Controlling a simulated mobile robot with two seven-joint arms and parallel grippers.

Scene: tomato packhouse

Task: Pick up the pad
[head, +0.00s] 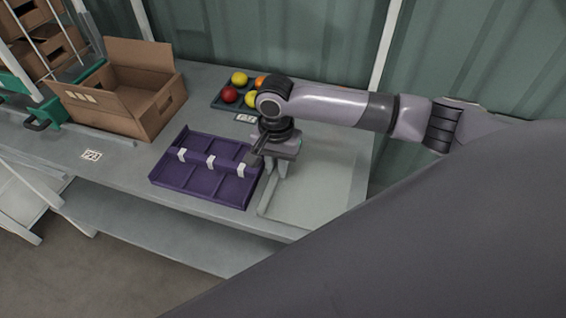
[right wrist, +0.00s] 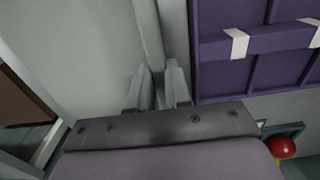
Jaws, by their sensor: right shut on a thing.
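The pad (head: 322,196) is a pale grey, flat sheet lying on the right end of the bench, with a raised strip along its left edge. My right gripper (head: 272,168) is over that left edge, its fingers pointing down. In the right wrist view the pad's flat face (right wrist: 80,45) fills the upper left. There my right gripper's fingers (right wrist: 158,85) are shut on the raised strip, one on each side. The wrist and fingers hide part of the strip. I cannot tell any gap between pad and bench. My left gripper is not in view.
A purple folded crate (head: 196,192) with white clips lies close left of the gripper. A dark tray (head: 220,102) of red, yellow and orange tomatoes stands behind. An open cardboard box (head: 148,118) is at the bench's left. A green corrugated wall (head: 290,38) closes the back.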

